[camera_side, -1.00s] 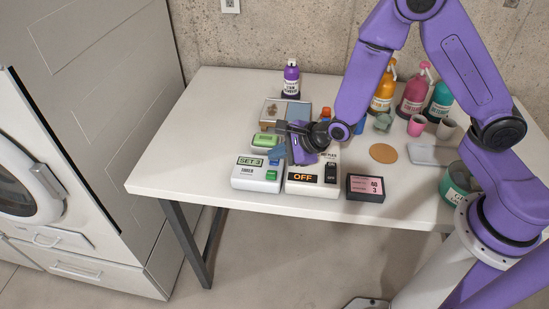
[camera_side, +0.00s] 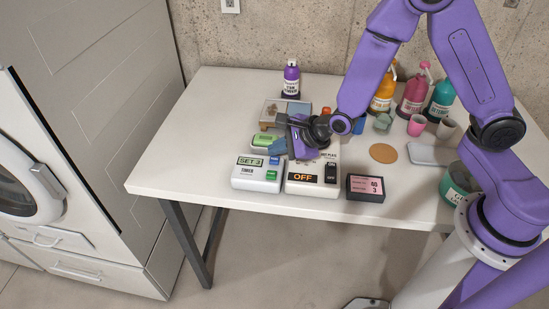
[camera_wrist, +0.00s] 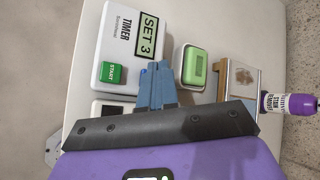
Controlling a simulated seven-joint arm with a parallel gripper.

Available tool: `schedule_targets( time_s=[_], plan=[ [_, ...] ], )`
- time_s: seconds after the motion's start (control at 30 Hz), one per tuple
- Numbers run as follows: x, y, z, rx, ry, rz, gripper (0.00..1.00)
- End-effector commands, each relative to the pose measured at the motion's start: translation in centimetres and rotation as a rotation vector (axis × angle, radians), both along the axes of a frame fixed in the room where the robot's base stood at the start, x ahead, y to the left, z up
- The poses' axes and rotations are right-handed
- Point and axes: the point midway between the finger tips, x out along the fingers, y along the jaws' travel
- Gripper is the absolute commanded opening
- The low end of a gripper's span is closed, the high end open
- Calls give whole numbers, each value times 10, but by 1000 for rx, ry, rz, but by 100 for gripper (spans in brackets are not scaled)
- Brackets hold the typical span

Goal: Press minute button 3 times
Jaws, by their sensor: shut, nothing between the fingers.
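The white timer (camera_side: 257,180) stands at the left front of the table, its display (camera_side: 250,161) reading SET 3. It also shows in the wrist view (camera_wrist: 108,48). A small blue button (camera_side: 274,161) is at its right side, above a green button (camera_side: 272,174) labelled START in the wrist view (camera_wrist: 113,74). My gripper (camera_side: 277,147) is shut and empty, its blue fingertips just above the blue button. In the wrist view the fingertips (camera_wrist: 157,68) lie over the timer's edge and hide most of that button.
A white hot plate box (camera_side: 312,188) reading OFF stands right of the timer, with a dark box with a pink display (camera_side: 366,187) beside it. Green soap (camera_wrist: 193,66) in a dish lies behind the timer. Bottles and cups stand at the back right.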

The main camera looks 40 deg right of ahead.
Motion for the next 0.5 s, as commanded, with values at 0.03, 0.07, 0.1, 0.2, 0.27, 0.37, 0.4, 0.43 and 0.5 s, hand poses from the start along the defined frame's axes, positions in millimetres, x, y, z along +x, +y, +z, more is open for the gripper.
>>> schedule_targets(
  time_s=[0.03,0.07,0.1,0.2,0.27,0.37,0.4,0.43,0.5],
  plan=[
    [0,0,0,0,0,0,0],
    [0,0,1,1,-1,0,0],
    [0,0,3,1,-1,0,0],
    [1,1,11,1,-3,0,0],
    [1,1,17,3,-3,-1,0],
    [1,0,25,3,-3,-1,0],
    [1,0,28,3,-3,0,0],
    [1,0,31,3,-3,0,0],
    [1,1,37,2,-3,-1,0]
  ],
)
